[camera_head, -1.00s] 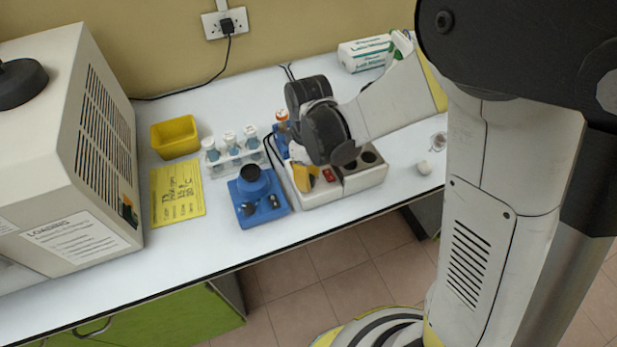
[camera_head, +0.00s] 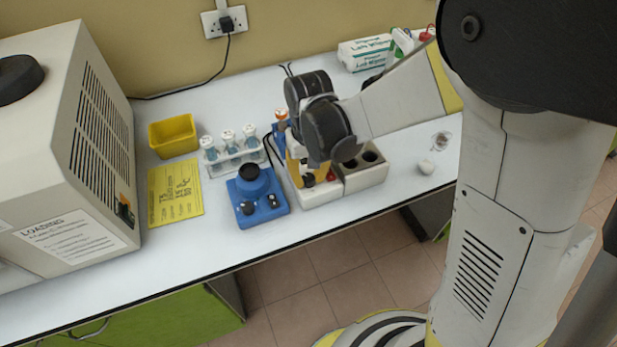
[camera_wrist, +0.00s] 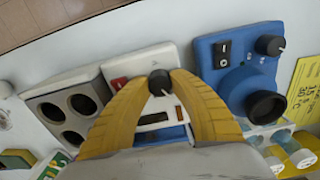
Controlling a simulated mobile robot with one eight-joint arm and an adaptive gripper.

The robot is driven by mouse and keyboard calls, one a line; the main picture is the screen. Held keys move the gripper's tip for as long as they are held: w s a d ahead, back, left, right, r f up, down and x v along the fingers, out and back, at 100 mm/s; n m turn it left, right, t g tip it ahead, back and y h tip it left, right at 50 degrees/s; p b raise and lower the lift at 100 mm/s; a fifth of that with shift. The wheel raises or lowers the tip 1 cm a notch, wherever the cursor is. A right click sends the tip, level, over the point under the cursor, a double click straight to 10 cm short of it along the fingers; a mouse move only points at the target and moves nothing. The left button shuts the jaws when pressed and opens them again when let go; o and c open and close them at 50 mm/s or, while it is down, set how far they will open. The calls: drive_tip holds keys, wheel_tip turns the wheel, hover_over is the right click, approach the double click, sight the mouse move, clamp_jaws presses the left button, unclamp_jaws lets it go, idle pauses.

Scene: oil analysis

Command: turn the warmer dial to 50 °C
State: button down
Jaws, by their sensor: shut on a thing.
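The warmer (camera_head: 320,196) is a white block with a red switch (camera_head: 331,176) and round wells on its right in the head view. Its black dial (camera_wrist: 159,82) shows in the wrist view, with a white pointer mark toward the lower right. Scale markings around it are not legible. My gripper (camera_wrist: 160,76) has its yellow fingers closed on the dial from both sides. In the head view my gripper (camera_head: 305,174) reaches down onto the warmer's left part. The fingers hide part of the warmer's face, including part of a dark display window (camera_wrist: 153,118).
A blue stirrer-like device (camera_head: 262,203) with its own black knob stands close on the left. A rack of capped vials (camera_head: 234,157), a yellow tray (camera_head: 174,137) and a yellow note (camera_head: 175,192) lie farther left. A small white item (camera_head: 426,167) lies right of the warmer.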

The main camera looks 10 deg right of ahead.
sight(308, 177)
drive_tip(key=m, duration=0.5)
drive_tip(key=shift+m+b, duration=0.3)
drive_tip(key=shift+m, duration=2.2)
drive_tip(key=c, duration=1.1)
unclamp_jaws()
wheel_tip(308, 177, up, 12)
drive_tip(key=shift+r, duration=0.1)
